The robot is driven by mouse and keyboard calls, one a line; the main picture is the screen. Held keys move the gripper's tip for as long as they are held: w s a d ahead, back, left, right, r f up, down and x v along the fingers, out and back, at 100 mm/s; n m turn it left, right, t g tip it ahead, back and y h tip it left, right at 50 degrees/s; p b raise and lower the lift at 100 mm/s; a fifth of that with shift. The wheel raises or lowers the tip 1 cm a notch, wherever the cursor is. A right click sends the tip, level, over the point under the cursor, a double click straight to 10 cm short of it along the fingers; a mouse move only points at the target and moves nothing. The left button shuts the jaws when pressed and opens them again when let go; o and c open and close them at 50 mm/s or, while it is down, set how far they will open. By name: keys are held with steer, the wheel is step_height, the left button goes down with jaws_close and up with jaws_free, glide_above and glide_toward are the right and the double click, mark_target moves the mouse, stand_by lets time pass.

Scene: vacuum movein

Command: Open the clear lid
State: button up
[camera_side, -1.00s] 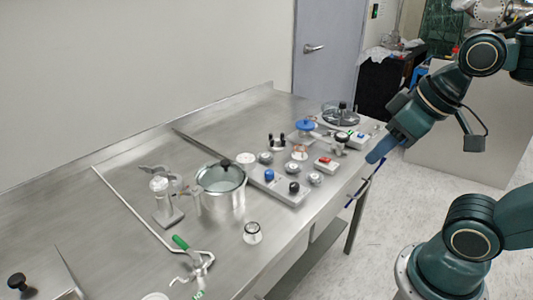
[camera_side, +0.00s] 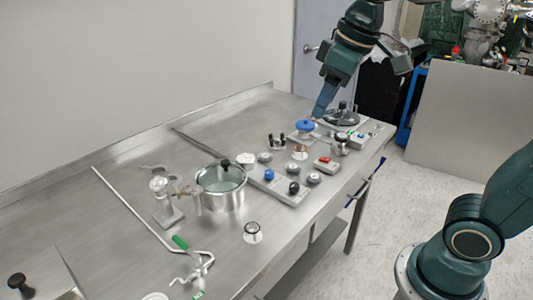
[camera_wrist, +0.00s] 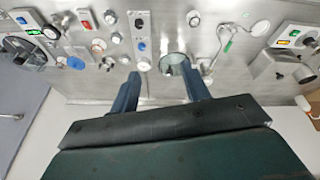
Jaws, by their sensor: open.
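A silver pot (camera_side: 224,200) stands on the steel table, with a clear round lid (camera_side: 215,178) on top that has a black knob (camera_side: 225,163). The lid lies flat and looks closed. My gripper (camera_side: 318,113) is at the far right part of the table, well away from the pot. Its blue fingers are apart with nothing between them; the gripper also shows in the wrist view (camera_wrist: 160,73).
Below my gripper are a blue-topped valve (camera_side: 305,126) and a round covered port (camera_side: 340,117). A panel with knobs (camera_side: 280,187) lies right of the pot. A green-handled lever (camera_side: 181,243) is in front.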

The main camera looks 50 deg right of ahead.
steer(key=w+a+n+g, duration=0.2)
steer(key=w+n, duration=0.1)
steer(key=w, duration=1)
steer(key=n+g, duration=0.2)
steer(key=n, duration=0.1)
glide_above(225, 161)
step_height(225, 161, down, 8)
step_height(225, 161, down, 14)
steer(key=shift+r, duration=0.15)
jaws_close()
